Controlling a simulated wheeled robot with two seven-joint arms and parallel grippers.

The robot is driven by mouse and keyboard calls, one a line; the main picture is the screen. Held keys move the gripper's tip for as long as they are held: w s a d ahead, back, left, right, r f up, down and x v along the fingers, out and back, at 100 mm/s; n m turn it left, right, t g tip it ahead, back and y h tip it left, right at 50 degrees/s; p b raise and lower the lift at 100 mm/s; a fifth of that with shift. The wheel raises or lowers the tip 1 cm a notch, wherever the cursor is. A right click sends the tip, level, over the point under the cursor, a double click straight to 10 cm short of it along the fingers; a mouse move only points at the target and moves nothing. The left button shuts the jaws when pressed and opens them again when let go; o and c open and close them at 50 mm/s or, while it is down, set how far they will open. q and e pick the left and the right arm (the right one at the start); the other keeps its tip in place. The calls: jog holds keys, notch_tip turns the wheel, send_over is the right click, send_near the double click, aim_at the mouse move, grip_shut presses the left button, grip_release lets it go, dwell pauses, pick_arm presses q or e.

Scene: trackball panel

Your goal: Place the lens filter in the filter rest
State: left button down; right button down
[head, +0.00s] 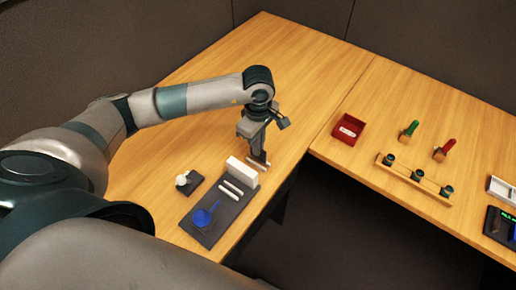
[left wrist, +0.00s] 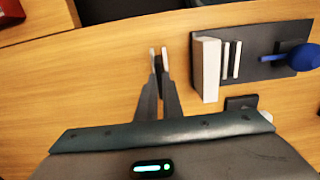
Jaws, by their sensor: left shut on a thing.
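My left gripper (head: 260,162) is low over the wooden desk, just beyond the far end of a dark panel. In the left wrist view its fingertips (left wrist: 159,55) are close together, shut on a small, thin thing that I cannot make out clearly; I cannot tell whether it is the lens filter. The dark panel (head: 212,228) carries a white block (head: 242,172), two parallel white bars (head: 231,190) and a round blue piece (head: 205,216). I cannot tell which part is the filter rest. In the wrist view the white block (left wrist: 207,70) is right of the fingers, apart from them. My right gripper is not in view.
A small dark block with a white knob (head: 183,180) sits left of the panel. A red bin (head: 348,129), green-handled (head: 411,129) and red-handled (head: 446,149) items and a wooden rack (head: 413,180) stand on the right desk. The desk beyond the gripper is clear.

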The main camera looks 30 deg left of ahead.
pick_arm(q)
notch_tip(320, 180, down, 2)
jog(key=shift+f+p, duration=0.25)
jog(key=shift+p, duration=0.25)
jog(key=shift+f, duration=0.15)
jog(key=shift+f+b, duration=0.1)
jog(key=shift+b, duration=0.2)
jog(key=c, duration=1.9)
grip_release()
